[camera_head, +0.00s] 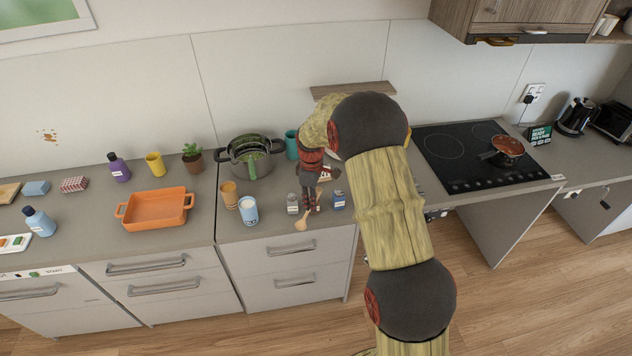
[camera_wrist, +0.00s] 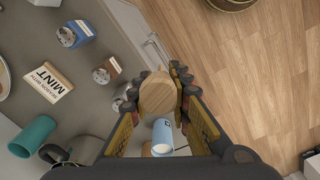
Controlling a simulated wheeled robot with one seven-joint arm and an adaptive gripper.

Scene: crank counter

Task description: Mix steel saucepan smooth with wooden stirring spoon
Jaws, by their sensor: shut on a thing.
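My gripper (camera_head: 311,203) is shut on the wooden stirring spoon (camera_head: 302,222), over the counter's front edge. In the wrist view the spoon's pale oval end (camera_wrist: 157,98) shows between the fingers; the rest is hidden. A pan (camera_head: 503,150) with a dark handle and reddish-brown contents stands on the black hob at the right, well apart from my gripper. A grey metal pot (camera_head: 236,170) stands at the back of the counter, left of my gripper, with a strainer-like insert and something green in it. I cannot tell for certain which one is the steel saucepan.
Near my gripper are two small labelled jars (camera_head: 293,204) (camera_head: 338,201), a blue cup (camera_head: 248,211), an orange-brown cup (camera_head: 229,194) and a teal mug (camera_head: 291,144). An orange dish (camera_head: 155,224) stands left. A shelf (camera_head: 353,90) juts from the wall behind my arm.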

